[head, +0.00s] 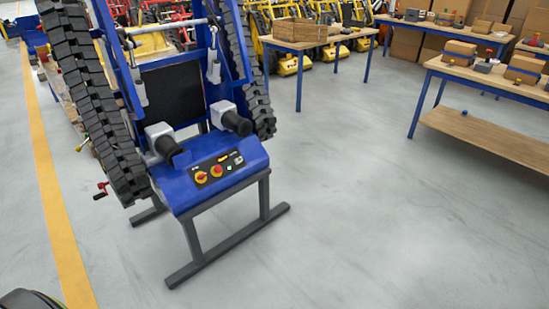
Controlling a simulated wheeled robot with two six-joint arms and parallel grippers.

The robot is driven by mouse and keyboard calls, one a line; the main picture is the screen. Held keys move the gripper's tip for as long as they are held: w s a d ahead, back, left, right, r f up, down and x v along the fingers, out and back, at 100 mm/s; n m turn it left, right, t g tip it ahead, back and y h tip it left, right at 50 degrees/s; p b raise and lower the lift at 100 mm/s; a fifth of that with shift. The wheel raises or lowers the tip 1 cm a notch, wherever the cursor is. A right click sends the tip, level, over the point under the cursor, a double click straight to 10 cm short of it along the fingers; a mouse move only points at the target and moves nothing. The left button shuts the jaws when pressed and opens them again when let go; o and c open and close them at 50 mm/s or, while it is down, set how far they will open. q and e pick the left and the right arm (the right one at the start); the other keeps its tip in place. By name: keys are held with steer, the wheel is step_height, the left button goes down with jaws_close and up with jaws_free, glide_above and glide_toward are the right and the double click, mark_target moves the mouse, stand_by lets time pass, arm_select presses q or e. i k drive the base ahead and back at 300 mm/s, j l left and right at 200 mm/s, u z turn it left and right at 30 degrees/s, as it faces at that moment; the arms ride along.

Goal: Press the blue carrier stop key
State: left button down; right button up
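A blue tracked carrier (185,184) stands tilted up on a dark grey metal stand at the left of the head view, with black rubber tracks on both sides. A dark control panel (219,169) is on its sloping lower face. The panel carries a red round button on a yellow base (216,170) and, to its left, a red and yellow round control (200,177). Small yellow and white labels or switches lie to their right. I cannot tell a key's shape at this size. Neither of my grippers is in view.
A yellow floor line (52,190) runs along the left. Wooden-topped tables with blue legs, such as the one with a crate (300,30), stand at the back. A workbench (490,78) with boxes is at the right. The grey floor right of the stand is clear.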

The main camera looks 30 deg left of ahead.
mark_target(218, 169)
steer(key=i+l+u, duration=0.15)
steer(key=i+u, duration=0.3)
steer(key=i, duration=0.3)
steer(key=i+l+u, duration=0.45)
steer(key=i, duration=0.25)
steer(key=i+l+u, duration=0.5)
steer(key=i+l, duration=0.15)
